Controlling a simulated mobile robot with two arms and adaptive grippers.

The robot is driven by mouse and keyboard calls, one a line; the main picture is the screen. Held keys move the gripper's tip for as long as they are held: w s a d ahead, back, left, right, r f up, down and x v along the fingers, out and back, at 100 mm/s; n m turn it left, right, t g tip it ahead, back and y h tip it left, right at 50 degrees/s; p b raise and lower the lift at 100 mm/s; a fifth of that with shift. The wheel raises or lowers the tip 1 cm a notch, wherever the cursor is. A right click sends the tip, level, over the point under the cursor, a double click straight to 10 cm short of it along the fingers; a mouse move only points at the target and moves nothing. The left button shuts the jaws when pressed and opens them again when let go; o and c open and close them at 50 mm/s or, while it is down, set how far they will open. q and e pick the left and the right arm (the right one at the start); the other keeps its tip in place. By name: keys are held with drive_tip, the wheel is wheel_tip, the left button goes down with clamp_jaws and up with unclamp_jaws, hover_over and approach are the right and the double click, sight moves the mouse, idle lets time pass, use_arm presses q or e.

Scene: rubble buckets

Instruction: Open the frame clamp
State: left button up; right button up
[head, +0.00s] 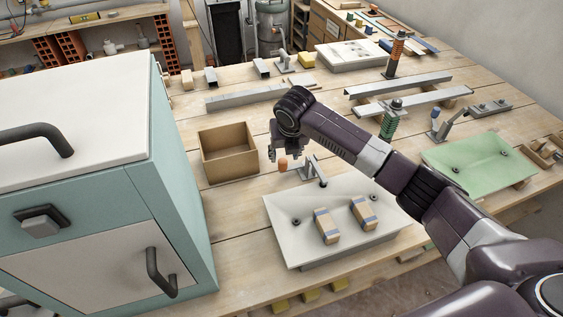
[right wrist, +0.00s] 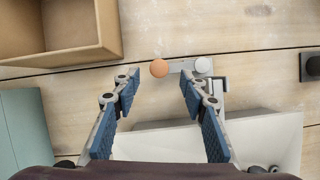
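A frame clamp (head: 311,168) of grey metal stands on the wooden bench at the back edge of a white tray (head: 281,228). In the right wrist view, its metal bar (right wrist: 186,66) lies nearly flat and ends in an orange knob (right wrist: 159,68). The knob also shows in the head view (head: 282,164), just below my fingers. My right gripper (head: 286,153) is open and empty above the knob. In the right wrist view, the knob appears between and slightly beyond my fingertips (right wrist: 158,87), with no contact visible. My left gripper is out of view.
An open cardboard box (head: 228,153) stands left of my right gripper. Two wooden blocks (head: 327,226) with bluish bands lie on the white tray. A teal cabinet (head: 185,190) fills the left. A green tray (head: 480,160), springs and metal rails lie farther right and back.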

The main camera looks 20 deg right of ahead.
sight(283, 161)
drive_tip(key=x, duration=0.5)
drive_tip(key=shift+s+a+f, duration=0.1)
drive_tip(key=shift+f, duration=0.05)
drive_tip(key=shift+w+f+p, duration=0.2)
drive_tip(key=shift+f+p, duration=0.1)
drive_tip(key=shift+f, duration=0.3)
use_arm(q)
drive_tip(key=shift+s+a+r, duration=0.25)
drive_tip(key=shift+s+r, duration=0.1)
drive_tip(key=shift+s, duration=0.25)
use_arm(e)
drive_tip(key=shift+w, duration=0.1)
clamp_jaws()
